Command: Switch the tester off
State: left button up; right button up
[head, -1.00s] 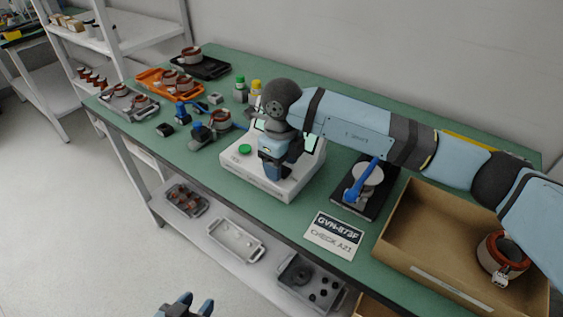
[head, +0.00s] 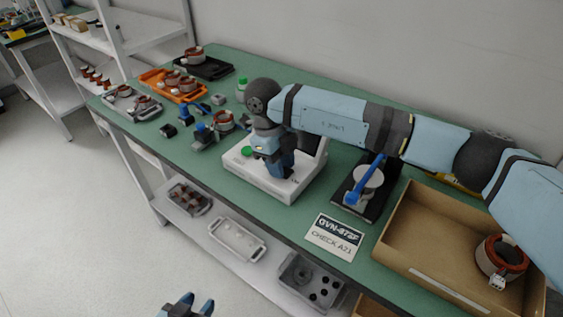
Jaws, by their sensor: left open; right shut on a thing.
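The tester (head: 292,188) is a white box on the green bench, with a green button (head: 246,151) on its top left and a screen at the back, mostly hidden by my arm. My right gripper (head: 284,172) comes in from the right and is down at the tester's top face, right of the green button. It is shut on a small part there; the fingers hide what that part is. I cannot see the switch itself or its position. My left gripper (head: 188,306) is open and empty at the bottom edge, in front of the bench and away from the tester.
A black fixture with a blue lever (head: 366,180) stands right of the tester. A sign (head: 335,237) lies in front of it, and a cardboard box (head: 440,272) holding a stator (head: 499,260) is at the right. Trays with stators, including an orange one (head: 158,79), stand far left.

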pick_arm(q)
jog(key=shift+r, duration=0.15)
pick_arm(e)
jog(key=o, duration=0.9)
pick_arm(q)
jog(key=shift+p, duration=0.5)
pick_arm(e)
jog(key=shift+v, duration=6.95)
jog(key=shift+r, duration=0.1)
